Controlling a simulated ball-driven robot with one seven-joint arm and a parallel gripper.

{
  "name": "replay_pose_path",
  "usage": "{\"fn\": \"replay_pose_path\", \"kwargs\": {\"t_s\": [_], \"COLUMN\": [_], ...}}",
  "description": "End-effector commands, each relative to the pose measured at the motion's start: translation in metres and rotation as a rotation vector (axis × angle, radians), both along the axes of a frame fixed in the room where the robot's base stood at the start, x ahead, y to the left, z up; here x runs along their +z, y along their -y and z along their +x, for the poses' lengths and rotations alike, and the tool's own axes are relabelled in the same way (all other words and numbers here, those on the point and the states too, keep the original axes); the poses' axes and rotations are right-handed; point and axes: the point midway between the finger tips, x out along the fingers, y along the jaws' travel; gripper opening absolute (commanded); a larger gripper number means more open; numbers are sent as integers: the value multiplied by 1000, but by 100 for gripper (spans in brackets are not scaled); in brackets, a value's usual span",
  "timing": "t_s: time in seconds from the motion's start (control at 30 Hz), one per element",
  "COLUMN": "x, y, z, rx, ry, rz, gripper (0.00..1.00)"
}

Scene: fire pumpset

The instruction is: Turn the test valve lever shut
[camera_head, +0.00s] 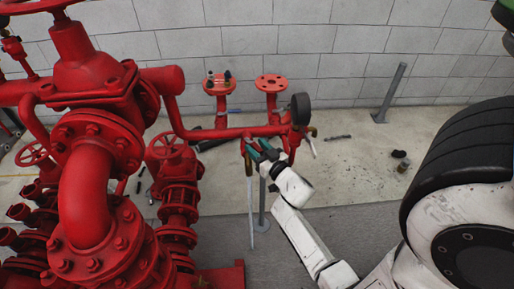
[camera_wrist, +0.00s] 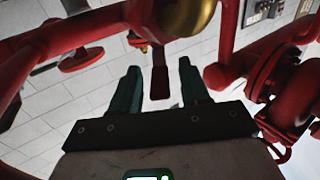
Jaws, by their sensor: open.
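A dark red lever (camera_wrist: 160,82), which looks like the test valve lever, hangs from a small brass fitting (camera_wrist: 145,47) in the wrist view. My gripper (camera_wrist: 158,70) is open, with one teal finger on each side of the lever in that view. Visible gaps separate the lever from both fingers; how deep it sits between them is unclear. In the head view my gripper (camera_head: 260,150) is just below the red horizontal pipe (camera_head: 225,133), left of the black round gauge (camera_head: 300,108). I cannot clearly make out the lever there.
Large red pump pipework (camera_head: 90,195) fills the left side. Two red flanges (camera_head: 272,83) stand above the pipe. A thin post (camera_head: 250,195) stands below my gripper. A grey slanted post (camera_head: 390,92) stands at the block wall. Floor to the right is mostly open.

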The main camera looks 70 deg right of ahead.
Motion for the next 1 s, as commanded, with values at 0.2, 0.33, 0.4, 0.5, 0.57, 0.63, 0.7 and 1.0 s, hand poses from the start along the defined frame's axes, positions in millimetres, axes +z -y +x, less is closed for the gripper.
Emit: {"fn": "replay_pose_path", "kwargs": {"t_s": [0.2,0.33,0.4,0.5,0.57,0.63,0.7,1.0], "x": [-3,-3,-3,-2,-2,-1,-1,0], "y": [-17,-32,-39,-49,-54,-58,-61,-64], "z": [-23,-42,-53,-65,-72,-77,-80,-84], "rx": [1,0,-1,0,-1,0,1,1], "ry": [-3,-2,-4,-2,-2,-1,-1,1], "rz": [1,2,0,1,1,0,0,-1], "gripper": [46,46,46,46,46,46,46,46]}}
